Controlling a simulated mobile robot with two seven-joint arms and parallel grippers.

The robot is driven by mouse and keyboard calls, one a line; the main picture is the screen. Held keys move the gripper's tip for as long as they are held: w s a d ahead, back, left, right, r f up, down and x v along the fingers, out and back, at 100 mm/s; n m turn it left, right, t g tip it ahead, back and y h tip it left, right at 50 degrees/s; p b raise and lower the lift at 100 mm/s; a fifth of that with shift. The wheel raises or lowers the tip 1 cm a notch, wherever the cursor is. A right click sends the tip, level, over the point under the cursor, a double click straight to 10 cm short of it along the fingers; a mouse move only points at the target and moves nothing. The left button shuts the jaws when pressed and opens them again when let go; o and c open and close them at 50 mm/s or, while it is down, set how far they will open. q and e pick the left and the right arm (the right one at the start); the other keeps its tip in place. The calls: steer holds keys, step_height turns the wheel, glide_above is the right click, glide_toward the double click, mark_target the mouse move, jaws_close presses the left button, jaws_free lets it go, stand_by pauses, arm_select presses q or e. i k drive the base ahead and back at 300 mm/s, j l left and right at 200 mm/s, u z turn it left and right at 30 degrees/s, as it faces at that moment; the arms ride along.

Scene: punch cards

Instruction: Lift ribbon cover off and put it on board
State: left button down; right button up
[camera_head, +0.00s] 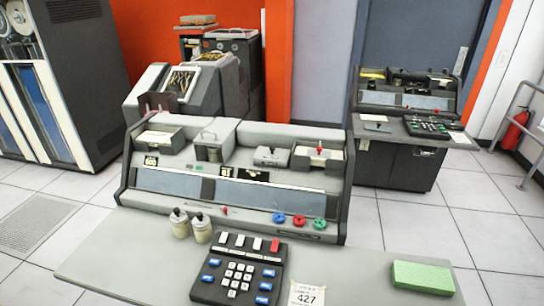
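A grey keypunch machine (235,205) stands in the middle, behind a light grey board (130,250) that spans the front. On its top are a grey box with a thin wire handle (213,145) and a low grey cover with a small knob (271,157). I cannot tell for sure which one is the ribbon cover. Both sit on the machine's top. Neither of my grippers is in view.
On the board are a dark keypad (240,270), two cream bottles (190,224), a paper marked 427 (306,295) and a green card stack (423,277). Clear board lies at the left and between paper and stack. A second keypunch (405,120) stands behind right.

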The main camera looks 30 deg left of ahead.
mark_target(271, 156)
steer(key=k+j+z, duration=0.15)
steer(key=j, duration=0.15)
steer(key=k+j+z, duration=0.4)
steer(key=j, duration=0.25)
steer(key=j+z, duration=0.2)
steer(key=j, duration=0.3)
steer(key=j+z, duration=0.25)
steer(key=j, duration=0.15)
steer(key=k+j+z, duration=0.2)
steer(key=j, duration=0.2)
steer(key=i+j+z, duration=0.2)
steer(key=j, duration=0.2)
steer(key=j+z, duration=0.25)
steer(key=j, duration=0.1)
